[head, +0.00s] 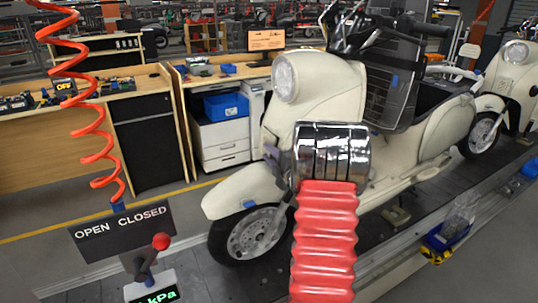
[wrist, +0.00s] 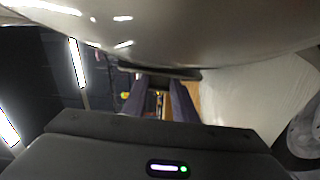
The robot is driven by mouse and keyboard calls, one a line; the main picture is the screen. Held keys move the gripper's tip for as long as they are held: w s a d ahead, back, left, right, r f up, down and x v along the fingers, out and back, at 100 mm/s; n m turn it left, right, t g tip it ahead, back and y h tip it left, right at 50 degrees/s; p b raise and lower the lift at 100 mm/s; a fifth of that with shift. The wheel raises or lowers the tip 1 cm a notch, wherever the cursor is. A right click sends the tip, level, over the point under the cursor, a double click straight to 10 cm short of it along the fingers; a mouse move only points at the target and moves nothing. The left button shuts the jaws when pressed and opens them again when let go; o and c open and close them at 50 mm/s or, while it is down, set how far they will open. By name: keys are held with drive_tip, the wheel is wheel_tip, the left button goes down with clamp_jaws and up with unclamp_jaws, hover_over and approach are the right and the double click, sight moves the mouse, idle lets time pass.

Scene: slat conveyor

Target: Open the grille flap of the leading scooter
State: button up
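The leading scooter (head: 290,110) is cream and stands upright on the conveyor, its round headlamp facing left. A dark panel with a grid pattern (head: 378,95) shows behind its front shield; I cannot tell whether this is the grille flap. My chrome wrist and red bellows arm cover part of the scooter's front and hide most of my gripper in the head view. In the wrist view my gripper (wrist: 160,82) has two dark fingers set apart, with background visible between them. A dark lip (wrist: 165,71) under the scooter's glossy body lies at the fingertips; contact cannot be told.
A second cream scooter (head: 512,75) stands behind on the dark slat conveyor (head: 400,235). A red coiled hose (head: 95,145) hangs at left above an OPEN CLOSED sign (head: 122,229) with a red-knobbed lever (head: 160,243). Workbenches stand beyond the yellow floor line.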

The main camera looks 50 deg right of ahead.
clamp_jaws()
drive_tip(key=shift+s+f, duration=0.1)
idle(0.4)
